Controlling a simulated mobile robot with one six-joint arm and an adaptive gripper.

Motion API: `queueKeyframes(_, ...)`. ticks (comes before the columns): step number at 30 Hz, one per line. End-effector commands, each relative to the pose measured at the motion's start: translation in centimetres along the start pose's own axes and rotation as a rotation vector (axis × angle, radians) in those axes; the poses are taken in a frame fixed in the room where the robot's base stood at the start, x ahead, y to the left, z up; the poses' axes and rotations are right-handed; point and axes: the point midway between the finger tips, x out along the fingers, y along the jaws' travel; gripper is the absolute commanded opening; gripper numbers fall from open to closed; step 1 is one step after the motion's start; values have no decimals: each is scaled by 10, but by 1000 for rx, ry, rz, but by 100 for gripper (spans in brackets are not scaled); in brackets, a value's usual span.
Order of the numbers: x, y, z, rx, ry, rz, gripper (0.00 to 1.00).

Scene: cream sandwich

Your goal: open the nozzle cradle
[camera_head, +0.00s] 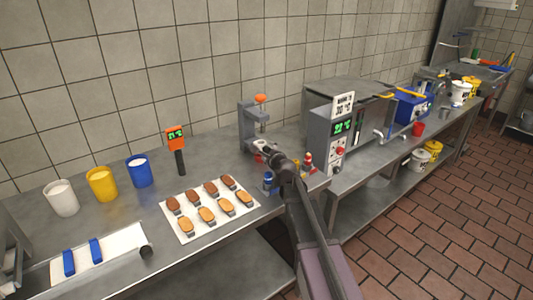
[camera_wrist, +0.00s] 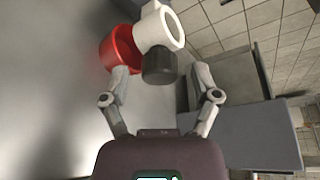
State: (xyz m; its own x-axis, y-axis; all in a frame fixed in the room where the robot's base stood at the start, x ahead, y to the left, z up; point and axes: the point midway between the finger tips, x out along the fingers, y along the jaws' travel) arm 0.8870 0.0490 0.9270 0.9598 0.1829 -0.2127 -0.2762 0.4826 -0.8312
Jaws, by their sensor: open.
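My gripper (camera_head: 266,152) is at the foot of a grey stand (camera_head: 247,128) with an orange knob (camera_head: 261,99), beside the back wall. In the wrist view my gripper (camera_wrist: 160,72) has its two fingers spread. A dark round knob (camera_wrist: 159,66) lies between the fingertips, with a visible gap on both sides. The knob joins a white ring-shaped part (camera_wrist: 148,32), which partly covers a red round cup-like part (camera_wrist: 118,48). I cannot tell for sure which of these is the nozzle cradle; the arm and gripper hide much of this spot in the head view.
A tray of brown and tan pieces (camera_head: 192,238) lies to the left of my arm. A blue-capped bottle (camera_head: 268,180) and a red-topped bottle (camera_head: 308,160) stand close by. A grey control box (camera_head: 330,150) is on the right. Bare counter (camera_head: 215,150) lies behind the tray.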

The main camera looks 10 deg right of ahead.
Motion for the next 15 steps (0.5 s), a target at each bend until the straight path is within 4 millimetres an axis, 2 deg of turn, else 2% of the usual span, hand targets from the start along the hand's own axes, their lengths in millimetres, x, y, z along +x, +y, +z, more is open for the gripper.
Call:
queueKeyframes(4,11,0,0,-1,0,0,79)
queueKeyframes(14,12,1,1,-1,-1,1,79)
queueKeyframes(15,12,1,1,-1,-1,1,76)
